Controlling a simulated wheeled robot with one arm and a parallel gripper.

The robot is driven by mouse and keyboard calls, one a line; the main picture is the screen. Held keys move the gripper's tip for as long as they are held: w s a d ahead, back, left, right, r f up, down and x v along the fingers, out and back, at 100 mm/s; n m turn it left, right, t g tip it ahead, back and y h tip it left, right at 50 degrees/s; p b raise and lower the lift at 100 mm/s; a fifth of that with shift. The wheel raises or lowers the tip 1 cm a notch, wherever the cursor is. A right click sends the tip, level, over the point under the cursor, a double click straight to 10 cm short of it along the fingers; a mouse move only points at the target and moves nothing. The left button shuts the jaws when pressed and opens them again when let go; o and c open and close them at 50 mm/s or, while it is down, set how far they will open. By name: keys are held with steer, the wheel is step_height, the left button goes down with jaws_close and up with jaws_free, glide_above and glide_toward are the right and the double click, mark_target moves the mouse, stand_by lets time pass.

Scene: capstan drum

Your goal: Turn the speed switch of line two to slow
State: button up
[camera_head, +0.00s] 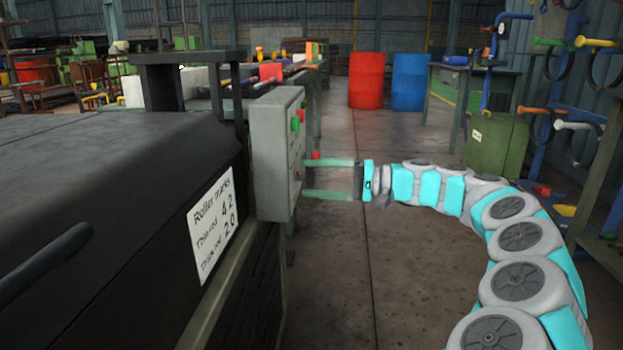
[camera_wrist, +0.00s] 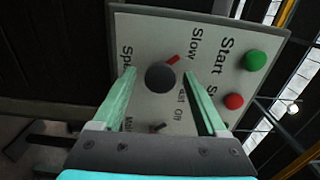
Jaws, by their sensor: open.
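A grey control box (camera_head: 276,150) stands at the end of a dark machine in the head view. Its panel (camera_wrist: 215,62) fills much of the wrist view, turned sideways, with the words Speed, Slow and Start legible. The dark round speed switch (camera_wrist: 160,77) has a red pointer that slants up and right toward the word Slow. My gripper (camera_head: 328,180) is open and faces the panel. In the wrist view my gripper (camera_wrist: 160,73) has one finger on each side of the switch. Contact with the switch cannot be told. No line number is readable.
A green button (camera_wrist: 255,60) and a red button (camera_wrist: 234,101) sit right of my fingers. A smaller dark switch (camera_wrist: 157,127) is near my gripper's base. A roller marks sign (camera_head: 213,227) is on the machine. Red (camera_head: 366,80) and blue (camera_head: 409,82) drums stand behind open floor.

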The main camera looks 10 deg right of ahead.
steer(key=v, duration=0.6)
steer(key=shift+d+p, duration=0.4)
steer(key=shift+s, duration=0.1)
